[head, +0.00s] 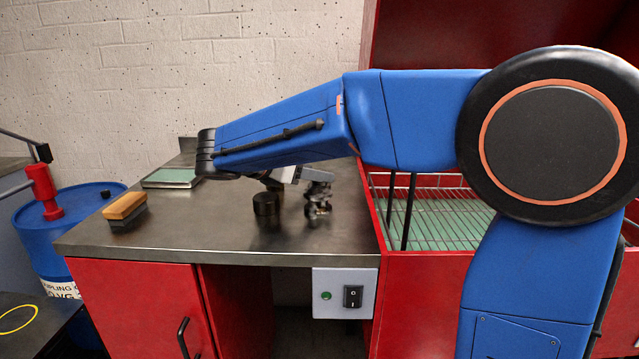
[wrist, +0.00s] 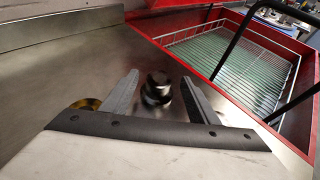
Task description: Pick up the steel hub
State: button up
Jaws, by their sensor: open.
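The steel hub (wrist: 157,88) is a dark, shiny, stepped round piece standing on the metal worktop, with a narrower top. In the wrist view it stands between the two fingers of my gripper (wrist: 155,92), with a gap visible on each side. My gripper is open, and its grey fingers point forward along the worktop. In the head view the shiny hub (head: 318,208) shows low at the right part of the worktop, partly covered by the gripper. Whether a finger touches it cannot be told.
A dark cylinder (head: 266,205) stands on the worktop (head: 190,225) left of the hub. A wooden brush (head: 125,208) and a green-topped flat plate (head: 170,178) lie farther left. A red basin with a wire basket (head: 440,215) borders the worktop on the right. A brass-coloured round thing (wrist: 88,103) shows beside the left finger.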

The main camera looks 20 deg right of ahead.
jog(key=shift+x, duration=1.45)
grip_shut()
jog(key=shift+r, duration=0.1)
notch_tip(320, 180, up, 10)
jog(key=shift+a, duration=0.1)
